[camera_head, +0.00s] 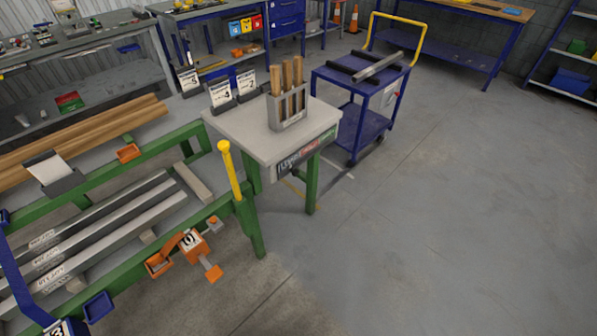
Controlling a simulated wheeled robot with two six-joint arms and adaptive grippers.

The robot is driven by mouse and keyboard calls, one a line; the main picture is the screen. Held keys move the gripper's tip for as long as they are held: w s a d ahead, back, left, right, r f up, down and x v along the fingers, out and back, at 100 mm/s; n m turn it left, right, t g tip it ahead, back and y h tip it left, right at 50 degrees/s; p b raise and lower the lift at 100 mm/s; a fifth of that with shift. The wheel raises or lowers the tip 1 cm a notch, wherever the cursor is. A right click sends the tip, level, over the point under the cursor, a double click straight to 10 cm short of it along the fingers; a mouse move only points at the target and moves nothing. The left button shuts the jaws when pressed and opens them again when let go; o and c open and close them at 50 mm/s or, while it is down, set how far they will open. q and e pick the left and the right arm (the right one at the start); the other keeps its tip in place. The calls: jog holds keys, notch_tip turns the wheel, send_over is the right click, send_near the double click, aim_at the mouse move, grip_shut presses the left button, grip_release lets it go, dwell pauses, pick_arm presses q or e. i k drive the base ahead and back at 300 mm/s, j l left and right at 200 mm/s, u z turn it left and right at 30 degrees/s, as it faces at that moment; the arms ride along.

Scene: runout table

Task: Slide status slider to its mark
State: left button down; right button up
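A status strip (308,149) runs along the front edge of the small grey-topped table (240,133). It has a dark part with pale markings at its left, a red part in the middle and a green part at its right. The slider itself and its mark are too small to tell apart on the strip. Neither of my grippers shows in the head view.
A rack (289,119) with several wooden pieces stands on the small table. Left is a green-framed bench (165,217) with metal bars, a yellow post (229,170) and an orange device (195,246). A blue trolley (360,88) stands behind. The floor (440,220) at right is clear.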

aim_at(295, 172)
jog(key=i+l+u, duration=0.15)
jog(key=u, duration=0.3)
jog(key=i+l+u, duration=0.1)
jog(key=l+u, duration=0.2)
jog(key=u, duration=0.15)
jog(key=l+u, duration=0.3)
jog(key=u, duration=0.15)
